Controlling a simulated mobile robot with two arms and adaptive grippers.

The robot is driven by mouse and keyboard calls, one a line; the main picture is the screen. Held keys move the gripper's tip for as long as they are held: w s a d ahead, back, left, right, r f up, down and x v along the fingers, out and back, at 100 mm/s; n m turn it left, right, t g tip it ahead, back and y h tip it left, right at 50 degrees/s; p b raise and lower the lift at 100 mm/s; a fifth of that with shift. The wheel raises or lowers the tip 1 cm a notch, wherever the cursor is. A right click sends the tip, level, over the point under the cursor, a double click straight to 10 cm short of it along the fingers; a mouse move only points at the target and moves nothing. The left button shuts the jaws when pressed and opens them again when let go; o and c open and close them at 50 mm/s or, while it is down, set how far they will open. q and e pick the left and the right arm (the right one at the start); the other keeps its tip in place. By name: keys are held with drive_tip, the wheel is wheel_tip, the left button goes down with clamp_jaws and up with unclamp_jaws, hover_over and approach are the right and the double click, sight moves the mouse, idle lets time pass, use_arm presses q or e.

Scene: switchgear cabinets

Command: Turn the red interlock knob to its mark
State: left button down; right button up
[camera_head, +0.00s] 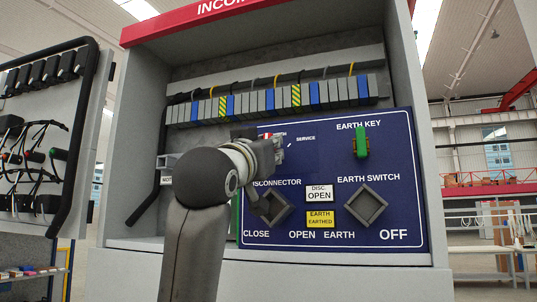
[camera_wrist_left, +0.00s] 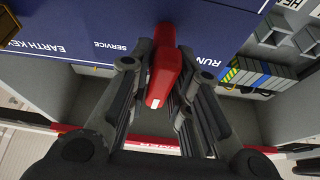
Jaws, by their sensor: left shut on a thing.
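The red interlock knob (camera_wrist_left: 164,72) is a red bar with a small white mark near its end, standing out from the dark blue panel (camera_head: 315,223) in the left wrist view. My left gripper (camera_wrist_left: 164,56) is shut on it, with one dark finger on each side. In the wrist view the panel's lettering is upside down, with SERVICE left of the knob and RUN to its right. In the head view my left gripper (camera_head: 270,152) is at the panel's upper left and hides most of the knob and nearby lettering. My right gripper is not in view.
The panel also bears a green earth key (camera_head: 361,142), a grey disconnector knob (camera_head: 272,207) below my gripper and an earth switch knob (camera_head: 366,205). A row of terminal blocks (camera_head: 275,100) runs above. An open cabinet door (camera_head: 50,135) stands at the left.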

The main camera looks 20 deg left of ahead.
use_arm(q)
drive_tip(key=shift+f+n, duration=0.1)
drive_tip(key=shift+n, duration=0.3)
drive_tip(key=c, duration=1.7)
unclamp_jaws()
drive_tip(key=shift+o, duration=1.6)
drive_tip(key=shift+s, duration=0.1)
drive_tip(key=v, duration=1.2)
drive_tip(key=shift+d, duration=0.1)
